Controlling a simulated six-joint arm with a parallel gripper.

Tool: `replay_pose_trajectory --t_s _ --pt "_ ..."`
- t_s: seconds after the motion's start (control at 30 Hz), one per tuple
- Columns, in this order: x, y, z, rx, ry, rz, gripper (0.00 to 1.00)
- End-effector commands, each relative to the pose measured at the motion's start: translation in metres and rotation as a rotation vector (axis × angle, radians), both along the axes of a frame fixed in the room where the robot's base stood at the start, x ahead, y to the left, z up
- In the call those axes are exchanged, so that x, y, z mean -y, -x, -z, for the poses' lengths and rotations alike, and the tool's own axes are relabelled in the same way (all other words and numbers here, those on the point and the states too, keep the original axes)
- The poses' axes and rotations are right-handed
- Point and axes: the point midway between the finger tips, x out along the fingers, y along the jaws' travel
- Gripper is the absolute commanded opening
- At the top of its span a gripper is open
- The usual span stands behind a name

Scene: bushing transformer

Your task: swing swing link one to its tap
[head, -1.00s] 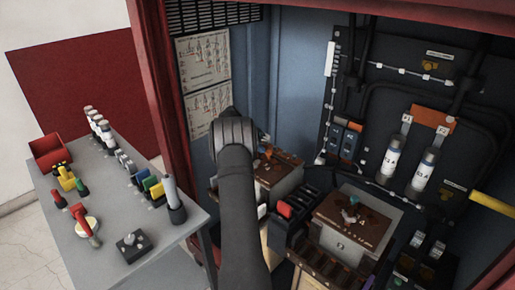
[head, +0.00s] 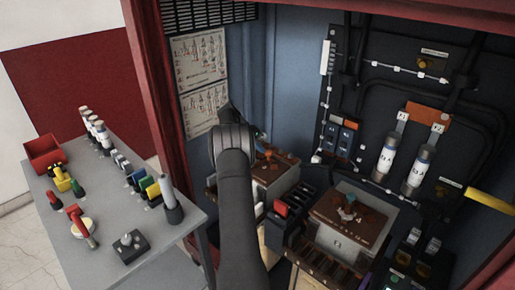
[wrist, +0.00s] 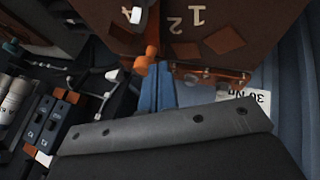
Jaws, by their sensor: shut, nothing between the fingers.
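A brown-topped box with an orange swing link (head: 268,154) stands behind my arm in the cabinet. In the wrist view the brown top (wrist: 205,55) carries the figures 1 and 2 and several orange-brown pads. The orange link's knob (wrist: 147,56) sits near the top's edge there, by a white piece marked A. My gripper (wrist: 158,66) has blue fingers, shut and empty, with their tips close beside the orange knob. I cannot tell if they touch. In the head view my arm hides most of the gripper.
A second brown-topped box (head: 335,223) with a teal link stands to the right. Dark switch blocks (head: 290,212) sit between the boxes. The back panel holds white cylinders (head: 388,154) and cables. A grey side table (head: 175,222) with tools stands left.

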Motion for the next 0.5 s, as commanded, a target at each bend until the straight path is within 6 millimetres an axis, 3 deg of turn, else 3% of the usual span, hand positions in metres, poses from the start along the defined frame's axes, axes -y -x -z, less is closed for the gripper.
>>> replay_pose_trajectory --t_s 0.3,0.5 --pt "0.014 0.011 0.0 0.001 0.0 0.27 0.0" --pt "0.019 0.019 0.0 0.0 0.0 0.278 0.0"
